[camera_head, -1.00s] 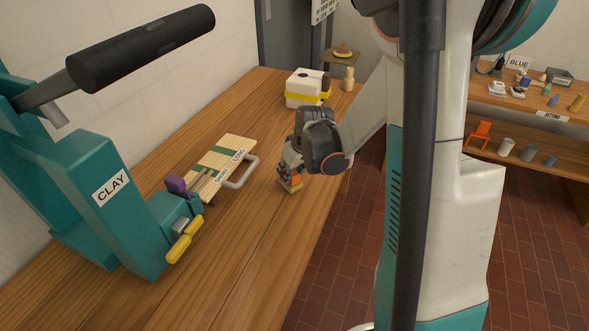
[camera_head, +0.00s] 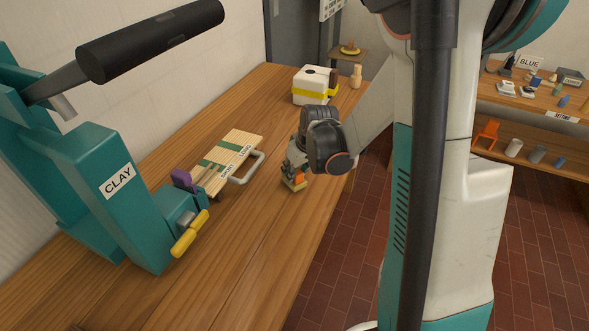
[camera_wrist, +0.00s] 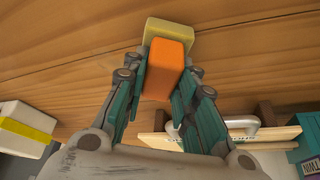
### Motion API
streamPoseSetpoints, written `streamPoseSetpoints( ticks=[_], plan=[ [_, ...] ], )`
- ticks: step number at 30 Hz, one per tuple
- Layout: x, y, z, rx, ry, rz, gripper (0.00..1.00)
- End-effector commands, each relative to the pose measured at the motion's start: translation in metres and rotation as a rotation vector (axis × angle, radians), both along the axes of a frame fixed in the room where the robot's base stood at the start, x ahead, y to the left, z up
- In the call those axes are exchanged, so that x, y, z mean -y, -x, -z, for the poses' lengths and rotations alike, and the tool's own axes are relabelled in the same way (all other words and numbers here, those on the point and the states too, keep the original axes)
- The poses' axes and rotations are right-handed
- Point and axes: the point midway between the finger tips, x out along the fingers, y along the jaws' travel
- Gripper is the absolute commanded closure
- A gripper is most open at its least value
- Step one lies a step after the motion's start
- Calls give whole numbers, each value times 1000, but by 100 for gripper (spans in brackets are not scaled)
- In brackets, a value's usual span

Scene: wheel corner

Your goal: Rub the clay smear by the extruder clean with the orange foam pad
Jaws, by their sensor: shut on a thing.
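My gripper (camera_wrist: 163,82) is shut on the orange foam pad (camera_wrist: 163,70), whose orange block sits on a yellowish base. In the head view the orange pad (camera_head: 299,177) is low at the tabletop, near its right edge; I cannot tell whether it touches the wood. The teal extruder (camera_head: 105,190) labelled CLAY stands at the left, with a black-gripped lever and a yellow handle (camera_head: 190,234). My gripper is to the right of it, beyond the board. I cannot make out a clay smear in either view.
A wooden board with green bands and a grey handle (camera_head: 249,168) lies between the extruder and my gripper. The front tabletop (camera_head: 240,265) is clear.

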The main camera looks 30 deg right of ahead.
Motion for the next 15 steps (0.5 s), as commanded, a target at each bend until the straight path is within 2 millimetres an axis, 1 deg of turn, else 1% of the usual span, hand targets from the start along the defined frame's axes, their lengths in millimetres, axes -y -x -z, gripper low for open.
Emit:
streamPoseSetpoints(
  ticks=[15],
  plan=[
    [0,0,8,0,0,0,93]
  ],
)
